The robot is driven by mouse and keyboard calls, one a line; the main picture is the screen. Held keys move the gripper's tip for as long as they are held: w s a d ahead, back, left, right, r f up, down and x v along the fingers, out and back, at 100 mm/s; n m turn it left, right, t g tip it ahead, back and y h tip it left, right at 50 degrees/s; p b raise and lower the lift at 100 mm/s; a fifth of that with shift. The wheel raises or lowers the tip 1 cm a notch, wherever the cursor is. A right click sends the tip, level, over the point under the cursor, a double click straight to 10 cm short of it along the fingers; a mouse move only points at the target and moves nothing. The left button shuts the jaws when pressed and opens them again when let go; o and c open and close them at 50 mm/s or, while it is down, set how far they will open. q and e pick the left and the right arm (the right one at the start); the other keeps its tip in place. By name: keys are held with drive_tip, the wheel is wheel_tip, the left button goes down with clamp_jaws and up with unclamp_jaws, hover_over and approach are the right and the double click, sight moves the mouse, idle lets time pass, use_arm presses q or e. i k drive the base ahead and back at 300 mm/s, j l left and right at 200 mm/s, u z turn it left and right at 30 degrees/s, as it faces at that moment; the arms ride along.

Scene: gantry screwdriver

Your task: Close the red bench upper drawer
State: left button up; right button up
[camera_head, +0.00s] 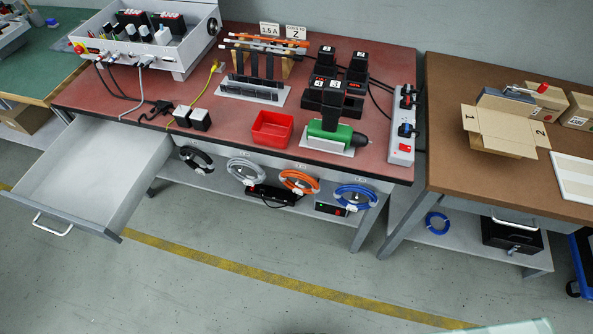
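The red bench (345,173) has a red top and stands against the wall. Its upper drawer (82,172), a grey metal box with a white handle (52,228), is pulled far out on the left side of the bench, toward the camera. The inside of the drawer that shows looks empty. Neither of my grippers is in view.
A red tray (271,129), a green power tool (330,135) and a power strip (402,123) stand on the bench. Coiled cables (300,182) hang along its front. A brown bench (455,178) stands at right. The floor (215,280) in front is clear.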

sight(95, 175)
drive_tip(key=u, duration=1.85)
